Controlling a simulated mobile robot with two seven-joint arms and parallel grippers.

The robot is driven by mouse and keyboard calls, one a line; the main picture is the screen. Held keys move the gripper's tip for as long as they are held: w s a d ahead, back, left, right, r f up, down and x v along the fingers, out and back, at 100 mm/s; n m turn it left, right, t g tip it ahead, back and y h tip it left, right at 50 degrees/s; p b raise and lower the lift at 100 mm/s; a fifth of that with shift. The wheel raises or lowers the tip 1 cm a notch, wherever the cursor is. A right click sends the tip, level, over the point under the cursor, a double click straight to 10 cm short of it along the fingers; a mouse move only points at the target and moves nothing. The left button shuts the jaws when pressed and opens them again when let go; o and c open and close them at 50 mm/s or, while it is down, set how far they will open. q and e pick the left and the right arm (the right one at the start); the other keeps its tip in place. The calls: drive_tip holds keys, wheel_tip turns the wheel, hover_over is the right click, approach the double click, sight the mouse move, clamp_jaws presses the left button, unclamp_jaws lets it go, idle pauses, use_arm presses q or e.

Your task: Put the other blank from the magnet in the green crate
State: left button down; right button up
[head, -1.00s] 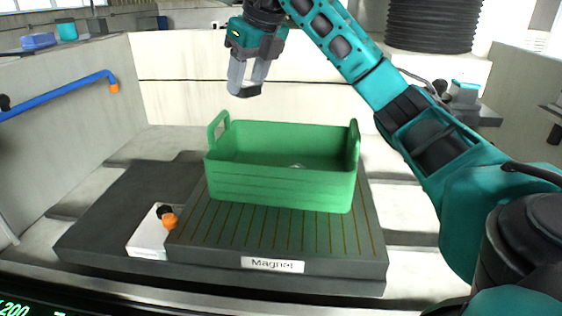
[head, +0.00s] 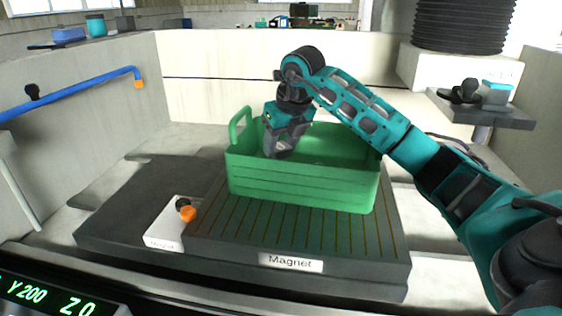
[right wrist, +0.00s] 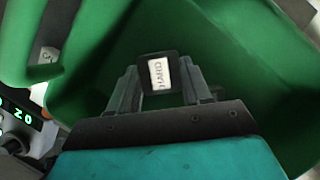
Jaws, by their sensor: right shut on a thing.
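The green crate (head: 300,188) stands on the dark ribbed magnet plate (head: 270,225), which bears a "Magnet" label. My right gripper (head: 280,150) points down inside the crate's open top, towards its left end; its fingertips are hidden by the front wall. In the right wrist view, the gripper (right wrist: 160,90) is shut on a dark blank (right wrist: 158,73) with a white "HARD" label, with green crate walls (right wrist: 225,45) around it. I cannot tell whether the blank touches the crate floor. My left gripper is out of view.
A white box with an orange-and-black knob (head: 170,225) sits left of the crate. A blue pipe (head: 70,95) runs along the left wall. A grey shelf (head: 485,112) juts out at right. A green-lit display (head: 45,295) is at front left.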

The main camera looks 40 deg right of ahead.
sight(284, 149)
use_arm(q)
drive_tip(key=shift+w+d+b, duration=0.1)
drive_tip(key=shift+b, duration=0.2)
use_arm(e)
drive_tip(key=shift+f, duration=2)
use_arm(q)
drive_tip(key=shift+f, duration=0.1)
use_arm(e)
drive_tip(key=shift+f, duration=0.15)
drive_tip(key=o, duration=1.3)
drive_tip(key=shift+f, duration=0.1)
drive_tip(key=shift+o, duration=0.2)
drive_tip(key=shift+s+r, duration=0.1)
drive_tip(key=shift+r, duration=0.3)
use_arm(q)
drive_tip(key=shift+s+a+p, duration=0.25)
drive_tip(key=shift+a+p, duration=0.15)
drive_tip(key=shift+p, duration=0.4)
use_arm(e)
drive_tip(key=v, duration=1.1)
drive_tip(key=shift+r, duration=0.3)
